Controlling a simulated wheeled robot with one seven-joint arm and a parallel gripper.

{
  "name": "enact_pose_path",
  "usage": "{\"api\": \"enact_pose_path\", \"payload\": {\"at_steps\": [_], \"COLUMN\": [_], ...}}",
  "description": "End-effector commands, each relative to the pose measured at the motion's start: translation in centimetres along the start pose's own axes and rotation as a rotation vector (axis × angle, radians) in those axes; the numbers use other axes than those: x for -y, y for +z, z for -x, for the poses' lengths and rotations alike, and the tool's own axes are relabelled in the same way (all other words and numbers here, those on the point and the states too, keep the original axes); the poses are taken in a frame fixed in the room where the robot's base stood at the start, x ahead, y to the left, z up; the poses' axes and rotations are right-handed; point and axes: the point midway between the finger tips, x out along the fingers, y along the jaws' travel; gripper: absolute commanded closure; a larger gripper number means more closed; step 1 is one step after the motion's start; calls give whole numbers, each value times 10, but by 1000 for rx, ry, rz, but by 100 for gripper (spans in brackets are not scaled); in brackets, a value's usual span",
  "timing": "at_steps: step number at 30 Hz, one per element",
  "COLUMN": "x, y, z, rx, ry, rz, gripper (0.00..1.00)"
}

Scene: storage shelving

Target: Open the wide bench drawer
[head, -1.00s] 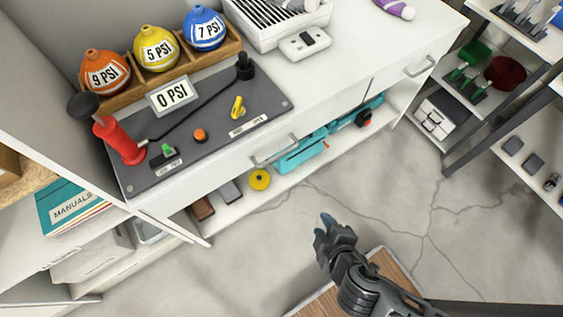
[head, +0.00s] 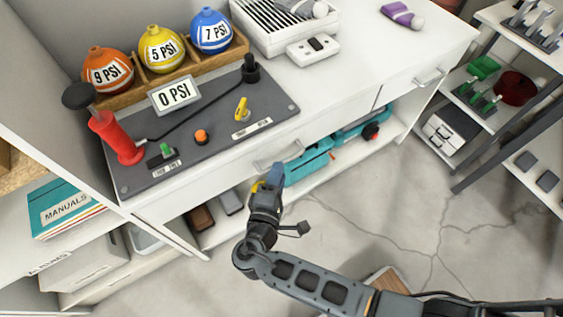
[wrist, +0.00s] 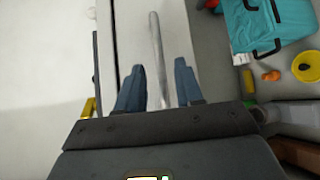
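The wide bench drawer (head: 225,171) is the long white front under the left part of the bench top, and it looks closed. Its grey bar handle (head: 278,156) shows just above my gripper (head: 274,176) in the head view. In the wrist view, my gripper (wrist: 158,88) is open, with one blue-grey finger on each side of the handle (wrist: 156,45). The handle runs lengthwise between the fingers, and neither finger visibly grips it. The drawer front (wrist: 133,25) lies behind the handle. I cannot tell how deep the fingers reach around it.
A narrower drawer with its own handle (head: 430,77) is at the right. The bench top carries a dark pump panel (head: 215,125). Teal tool cases (head: 308,162) lie on the low shelf below. A rack (head: 490,100) stands at the right; the floor between is clear.

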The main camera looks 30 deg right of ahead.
Motion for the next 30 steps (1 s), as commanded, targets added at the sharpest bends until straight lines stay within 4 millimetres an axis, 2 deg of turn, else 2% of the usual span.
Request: {"api": "enact_pose_path", "payload": {"at_steps": [3,9,20,30], "x": [-1,0,0,0], "y": [0,0,0,0], "z": [-19,-39,-44,-44], "rx": [2,1,-1,-1], "ry": [0,-1,-1,-2], "rz": [0,-1,-1,-1], "gripper": [64,64,65,97]}}
